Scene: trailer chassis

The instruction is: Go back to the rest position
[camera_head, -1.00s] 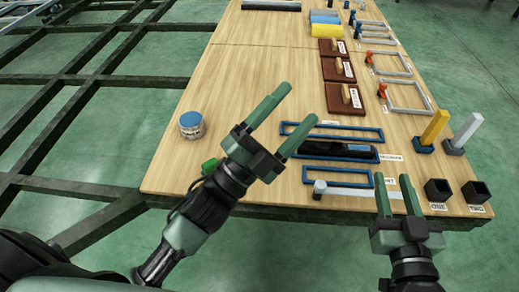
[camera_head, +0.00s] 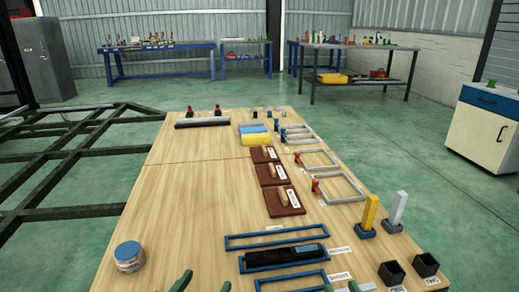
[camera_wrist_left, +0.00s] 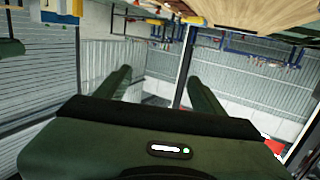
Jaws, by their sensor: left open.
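My left gripper (camera_head: 204,284) shows only its two green fingertips at the bottom edge of the head view, apart and empty. In the left wrist view its fingers (camera_wrist_left: 160,88) are spread with nothing between them, and the room's wall shows behind. My right gripper (camera_head: 341,288) shows only its fingertips at the bottom edge, to the right of the left one. They stand apart, and I see nothing held. The rest of both grippers is out of the head view.
The wooden table (camera_head: 185,190) has clear room on its left half. A blue-lidded jar (camera_head: 129,256) stands near its left edge. Blue frames (camera_head: 275,239), brown boards (camera_head: 284,201) and black cups (camera_head: 391,272) lie at the right. A dark chassis frame (camera_head: 60,175) is at the left.

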